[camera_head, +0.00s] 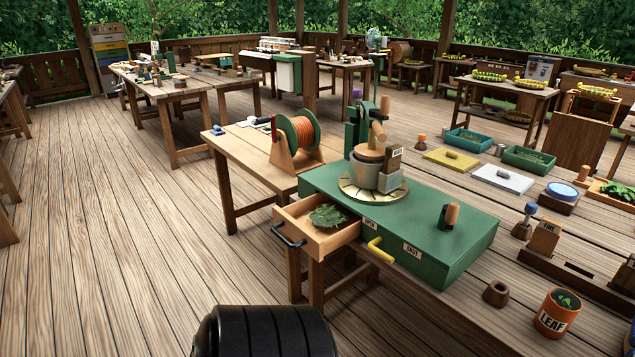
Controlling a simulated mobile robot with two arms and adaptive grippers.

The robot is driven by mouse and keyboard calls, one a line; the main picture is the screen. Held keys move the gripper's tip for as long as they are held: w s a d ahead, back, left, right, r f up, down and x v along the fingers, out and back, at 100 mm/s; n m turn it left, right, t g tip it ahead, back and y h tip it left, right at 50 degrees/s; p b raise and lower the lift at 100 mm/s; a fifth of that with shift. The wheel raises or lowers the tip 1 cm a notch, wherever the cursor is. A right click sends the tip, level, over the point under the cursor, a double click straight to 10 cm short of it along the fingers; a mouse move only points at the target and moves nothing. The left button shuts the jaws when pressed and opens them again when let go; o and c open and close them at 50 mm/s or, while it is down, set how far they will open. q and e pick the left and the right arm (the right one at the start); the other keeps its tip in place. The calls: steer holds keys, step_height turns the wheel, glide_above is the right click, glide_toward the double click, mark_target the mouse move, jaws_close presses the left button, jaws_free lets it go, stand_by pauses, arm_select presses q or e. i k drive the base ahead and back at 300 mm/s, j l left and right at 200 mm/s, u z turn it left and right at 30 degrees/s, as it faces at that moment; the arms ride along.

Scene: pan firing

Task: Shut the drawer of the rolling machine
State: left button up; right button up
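The rolling machine (460,232) is a green box on a wooden table, with a round dial plate and a drum-like vessel (368,172) on top. Its wooden drawer (337,240) stands pulled out at the front left and holds green leaves (328,216). A black bar handle (289,236) is on the drawer's front. A yellow lever (380,250) sits on the green front, between a small label that is hard to read and a label reading SHUT (412,250). Neither of my grippers is in view.
An orange cable reel (297,138) stands behind the drawer. The plank floor (130,260) left of the drawer is clear.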

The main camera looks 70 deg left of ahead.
mark_target(316, 224)
steer(key=u, duration=2.5)
